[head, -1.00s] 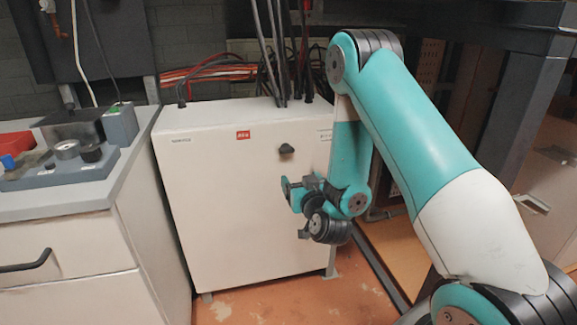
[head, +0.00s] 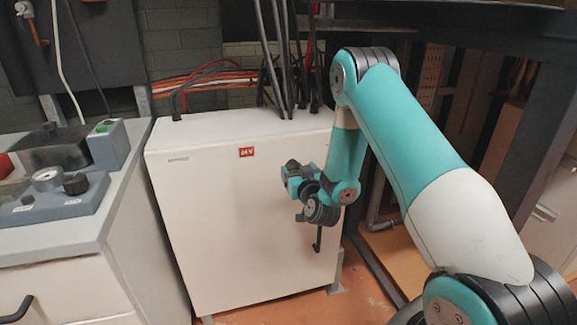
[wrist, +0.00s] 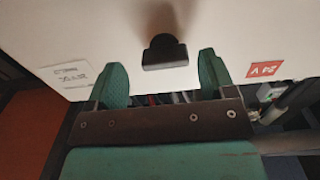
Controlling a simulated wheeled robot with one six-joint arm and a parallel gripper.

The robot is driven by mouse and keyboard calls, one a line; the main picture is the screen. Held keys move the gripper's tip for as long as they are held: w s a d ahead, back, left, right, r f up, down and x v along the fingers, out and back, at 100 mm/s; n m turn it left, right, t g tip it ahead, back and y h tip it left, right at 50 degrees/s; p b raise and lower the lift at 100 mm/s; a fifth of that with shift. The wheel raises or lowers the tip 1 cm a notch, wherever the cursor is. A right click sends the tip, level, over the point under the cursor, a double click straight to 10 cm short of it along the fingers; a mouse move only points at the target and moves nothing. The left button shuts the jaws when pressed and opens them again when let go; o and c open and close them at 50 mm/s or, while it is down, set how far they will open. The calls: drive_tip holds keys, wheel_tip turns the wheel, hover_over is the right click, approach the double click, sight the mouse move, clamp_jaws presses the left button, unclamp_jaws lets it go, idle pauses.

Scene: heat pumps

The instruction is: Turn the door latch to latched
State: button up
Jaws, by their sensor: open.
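The door latch (wrist: 165,52) is a small black handle on the white cabinet door (head: 235,225). In the wrist view it lies between my two teal fingers, with a gap on each side. I cannot tell from its shape whether it is latched. My gripper (wrist: 163,70) is open and empty, with its fingers pointing at the door. In the head view my gripper (head: 290,172) is in front of the upper right part of the door and hides the latch.
A red 24 V label (head: 247,152) is on the door. A grey bench (head: 95,205) with a control box stands at the left. A dark metal frame (head: 530,110) stands at the right.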

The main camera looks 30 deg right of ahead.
drive_tip(key=shift+w+d, duration=0.1)
drive_tip(key=shift+w, duration=0.4)
drive_tip(key=shift+w+a, duration=0.1)
drive_tip(key=shift+a, duration=0.1)
drive_tip(key=c, duration=0.9)
drive_tip(key=shift+c, duration=0.2)
